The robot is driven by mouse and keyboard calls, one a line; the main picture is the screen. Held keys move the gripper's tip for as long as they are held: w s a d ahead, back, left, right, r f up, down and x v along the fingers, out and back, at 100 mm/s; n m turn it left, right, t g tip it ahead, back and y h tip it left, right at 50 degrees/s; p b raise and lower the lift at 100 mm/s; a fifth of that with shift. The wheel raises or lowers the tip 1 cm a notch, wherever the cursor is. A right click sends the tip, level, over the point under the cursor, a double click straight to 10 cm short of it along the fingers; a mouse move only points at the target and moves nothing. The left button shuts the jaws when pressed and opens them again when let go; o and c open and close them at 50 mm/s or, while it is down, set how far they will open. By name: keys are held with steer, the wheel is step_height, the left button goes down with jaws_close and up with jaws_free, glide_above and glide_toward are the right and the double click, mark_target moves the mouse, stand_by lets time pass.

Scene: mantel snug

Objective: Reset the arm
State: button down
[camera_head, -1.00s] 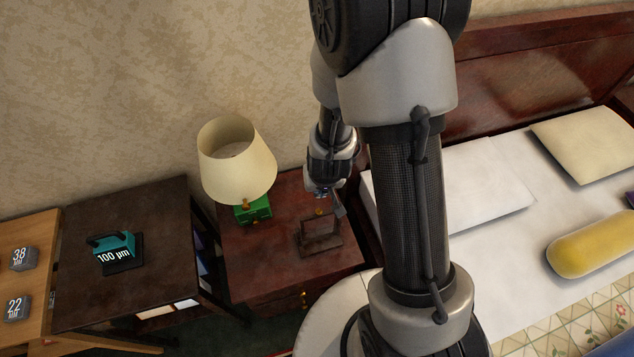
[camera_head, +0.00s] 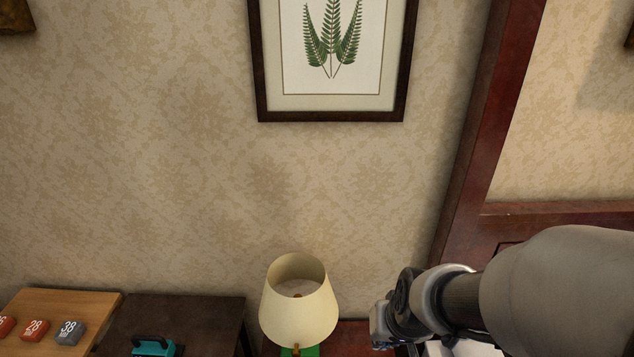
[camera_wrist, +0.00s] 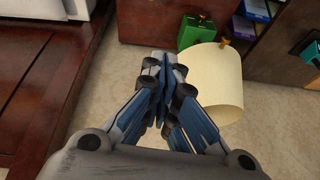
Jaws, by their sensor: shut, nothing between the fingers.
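My arm reaches in from the lower right of the head view, and the wrist end of it shows just right of the lamp, but the fingertips are hard to make out there. In the wrist view my gripper (camera_wrist: 166,65) shows from behind, its blue-grey fingers shut together with nothing between them. The cream lampshade (camera_wrist: 213,85) is to the right of the fingers in that view. The lamp (camera_head: 299,305) stands in the lower middle of the head view, left of my wrist; I cannot tell if they are close in depth.
A dark cabinet with a teal device (camera_head: 155,346) and a lighter wooden top with numbered blocks (camera_head: 68,332) are at lower left. A framed fern print (camera_head: 332,50) hangs above. The wall between is bare.

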steer(key=s+d+r+b, duration=0.1)
steer(key=s+r+b, duration=0.1)
steer(key=s+r, duration=0.8)
steer(key=s, duration=0.4)
steer(key=shift+s+d+r+n+h, duration=0.2)
steer(key=shift+d+r+n+h, duration=0.1)
steer(key=shift+d+n, duration=0.1)
